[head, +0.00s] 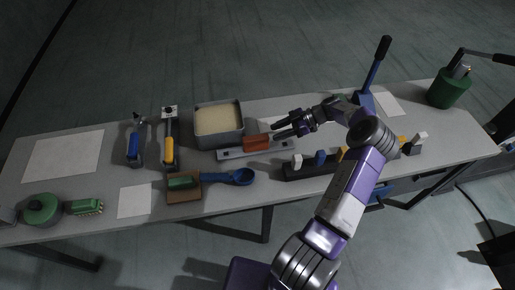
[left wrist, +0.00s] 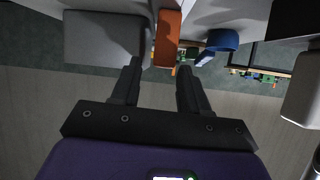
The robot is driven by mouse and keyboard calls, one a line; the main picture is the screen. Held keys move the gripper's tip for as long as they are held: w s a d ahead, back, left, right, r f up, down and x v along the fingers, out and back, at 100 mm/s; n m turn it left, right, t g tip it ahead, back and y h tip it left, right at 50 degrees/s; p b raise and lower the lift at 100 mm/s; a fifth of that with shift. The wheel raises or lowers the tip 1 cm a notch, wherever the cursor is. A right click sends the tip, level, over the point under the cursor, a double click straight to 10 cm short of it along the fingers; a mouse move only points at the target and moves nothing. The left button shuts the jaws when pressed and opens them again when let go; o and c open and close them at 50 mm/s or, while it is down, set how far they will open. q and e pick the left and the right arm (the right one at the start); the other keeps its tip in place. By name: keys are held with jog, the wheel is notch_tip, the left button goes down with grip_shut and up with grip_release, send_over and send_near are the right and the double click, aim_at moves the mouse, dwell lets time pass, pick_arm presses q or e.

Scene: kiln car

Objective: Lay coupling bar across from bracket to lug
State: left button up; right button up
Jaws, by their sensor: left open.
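The likely coupling bar (head: 232,153) is a flat grey bar with an orange block grip (head: 257,142) on its middle. It lies on the table in front of a sand-filled tray. My left gripper (head: 276,130) is open and empty just right of the orange grip. In the left wrist view the orange grip (left wrist: 168,38) shows just beyond the gap between the open fingertips (left wrist: 160,66), apart from both pads as far as I can tell. I cannot make out for sure which parts are the bracket and the lug. My right gripper is not in view.
The sand tray (head: 219,141) stands behind the bar. A dark rack with coloured pegs (head: 296,172) lies in front, near my arm. A blue lever (head: 375,65) stands at right, with a green pot (head: 449,92) beyond.

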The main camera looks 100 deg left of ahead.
aim_at(261, 136)
pick_arm(q)
jog(key=shift+s+d+r+n+g+h, duration=0.15)
jog(key=shift+s+d+n+h, duration=0.2)
jog(key=shift+s, duration=0.25)
jog(key=shift+s+d+n+g+h, duration=0.15)
jog(key=shift+s+d+n+h, duration=0.1)
jog(key=shift+s+d+n, duration=0.25)
jog(key=shift+m, duration=0.25)
jog(key=x, duration=0.7)
jog(key=shift+a+b, duration=0.2)
jog(key=shift+b, duration=0.2)
jog(key=shift+c, duration=0.4)
grip_shut()
jog(key=shift+r, duration=0.1)
